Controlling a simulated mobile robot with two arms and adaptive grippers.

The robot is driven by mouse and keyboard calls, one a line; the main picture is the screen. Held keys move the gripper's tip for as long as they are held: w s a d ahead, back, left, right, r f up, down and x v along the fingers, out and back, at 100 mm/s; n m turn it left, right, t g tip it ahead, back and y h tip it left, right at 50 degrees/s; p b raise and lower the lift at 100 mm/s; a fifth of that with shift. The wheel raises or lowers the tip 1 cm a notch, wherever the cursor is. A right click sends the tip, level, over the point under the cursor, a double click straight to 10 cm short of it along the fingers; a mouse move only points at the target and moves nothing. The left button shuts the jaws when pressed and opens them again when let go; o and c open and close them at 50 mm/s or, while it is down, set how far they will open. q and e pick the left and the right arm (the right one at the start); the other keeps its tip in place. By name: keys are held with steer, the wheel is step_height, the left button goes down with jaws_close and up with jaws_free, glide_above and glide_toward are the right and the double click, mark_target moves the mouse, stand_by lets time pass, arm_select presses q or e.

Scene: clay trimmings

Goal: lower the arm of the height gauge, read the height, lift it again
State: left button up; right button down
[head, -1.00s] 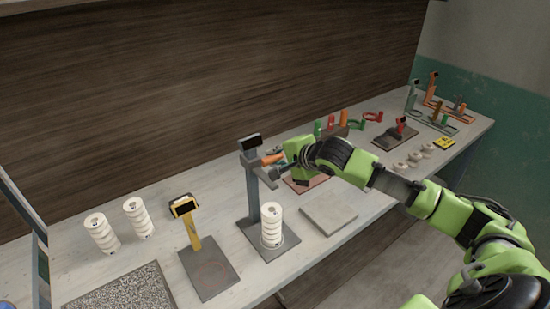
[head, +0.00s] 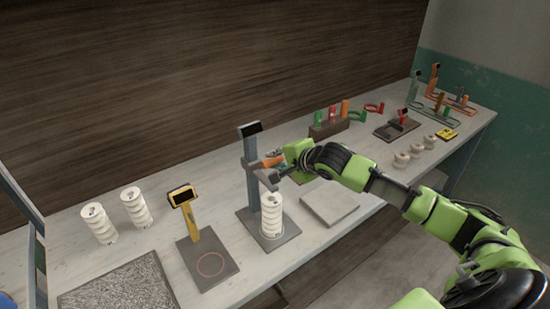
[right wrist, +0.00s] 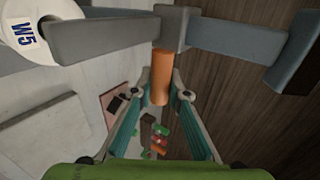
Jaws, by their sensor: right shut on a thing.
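The height gauge has a grey column (head: 252,165) with a dark display (head: 250,129) on top and a flat grey base (head: 287,236). A white ribbed cylinder (head: 271,217) stands upright on the base. The gauge's grey arm (head: 268,178) is just above the cylinder's top; I cannot tell if they touch. My right gripper (head: 284,159) is shut on the orange handle (head: 270,161) of the arm. In the right wrist view, the fingers flank the orange handle (right wrist: 161,80), and the cylinder's top, marked W5 (right wrist: 25,35), lies beside the grey arm (right wrist: 105,40). The left gripper is out of view.
Left of the gauge are a yellow post with a display (head: 184,200) on a dark plate (head: 212,266), and two more white ribbed cylinders (head: 99,224). A grey slab (head: 329,201) lies to the right. Smaller tools and short white pieces (head: 416,151) fill the far right.

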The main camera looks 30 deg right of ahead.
step_height(320, 180, down, 3)
steer(key=shift+f+b, duration=0.2)
steer(key=shift+b, duration=0.45)
steer(key=shift+r, duration=0.1)
